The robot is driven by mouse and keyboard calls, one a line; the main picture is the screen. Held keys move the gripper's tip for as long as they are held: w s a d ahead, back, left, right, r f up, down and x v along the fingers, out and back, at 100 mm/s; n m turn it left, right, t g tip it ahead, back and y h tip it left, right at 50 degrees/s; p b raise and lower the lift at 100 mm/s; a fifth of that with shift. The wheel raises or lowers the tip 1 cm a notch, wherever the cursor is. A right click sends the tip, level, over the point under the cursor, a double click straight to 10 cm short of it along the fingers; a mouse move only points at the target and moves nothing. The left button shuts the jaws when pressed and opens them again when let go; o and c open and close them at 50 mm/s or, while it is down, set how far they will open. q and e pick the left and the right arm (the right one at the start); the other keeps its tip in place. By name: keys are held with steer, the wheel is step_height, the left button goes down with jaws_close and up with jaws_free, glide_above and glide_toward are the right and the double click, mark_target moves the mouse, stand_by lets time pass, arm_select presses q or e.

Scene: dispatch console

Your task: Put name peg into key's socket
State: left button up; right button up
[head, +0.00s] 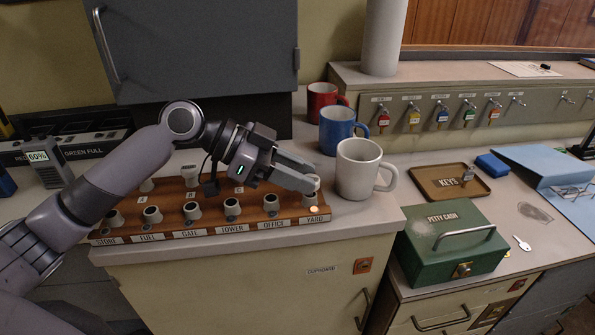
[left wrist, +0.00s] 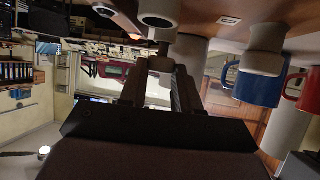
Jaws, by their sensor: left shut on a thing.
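A brown wooden peg board (head: 180,232) lies on the counter, its front edge labelled STORE, FUEL, GATE, TOWER, OFFICE and YARD. Several pale round pieces with dark tops stand in its front row, one of them above OFFICE (head: 270,204). My left gripper (head: 313,183) is shut on a pale peg over the board's right end, above the YARD label. In the left wrist view the pale peg (left wrist: 160,78) is between the fingers, its far end partly hidden. I cannot tell whether it touches the board. A loose key (head: 521,243) lies on the right counter. My right gripper is not in view.
A white mug (head: 358,170) stands close right of my left gripper, with a blue mug (head: 338,131) and red mug (head: 322,102) behind. Key hooks with coloured tags (head: 442,116) line the back panel. A KEYS tray (head: 440,190) and green cash box (head: 450,250) stand right.

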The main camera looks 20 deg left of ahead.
arm_select(q)
steer(key=shift+f, duration=0.5)
stand_by(0.8)
steer(key=shift+f, duration=0.15)
stand_by(0.3)
steer(key=o, duration=1.1)
step_height(320, 180, up, 6)
steer(key=p, duration=0.5)
steer(key=shift+s, duration=0.1)
